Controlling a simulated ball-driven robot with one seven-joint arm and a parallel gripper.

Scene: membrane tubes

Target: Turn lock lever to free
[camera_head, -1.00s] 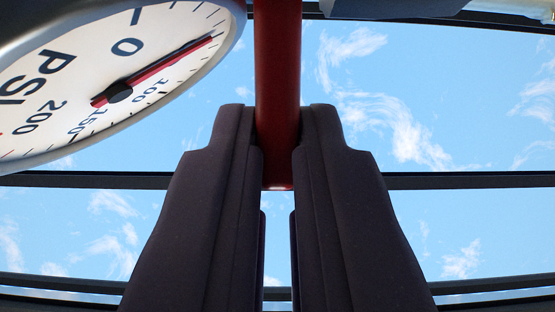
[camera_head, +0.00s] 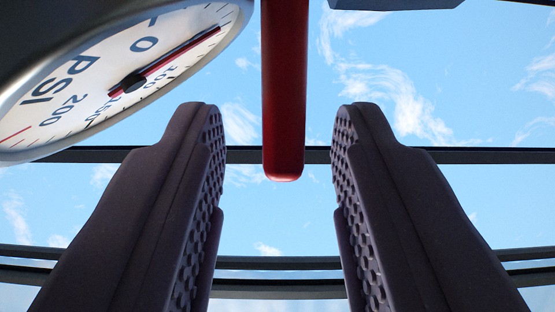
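A red lever (camera_head: 284,95) hangs down from the top edge in the middle of the view, its rounded lower end in sight and its upper end out of the picture. I take it to be the lock lever. My gripper (camera_head: 277,120) is open, with one dark finger to the left of the lever and one to the right. Clear gaps show between the lever and both textured finger pads. The lever's end lies between the fingertips, and nothing is held.
A round pressure gauge (camera_head: 135,60) marked PSI fills the upper left, close to the left finger. A grey part (camera_head: 395,3) shows at the top right. Dark horizontal bars (camera_head: 480,156) cross behind, with blue sky beyond.

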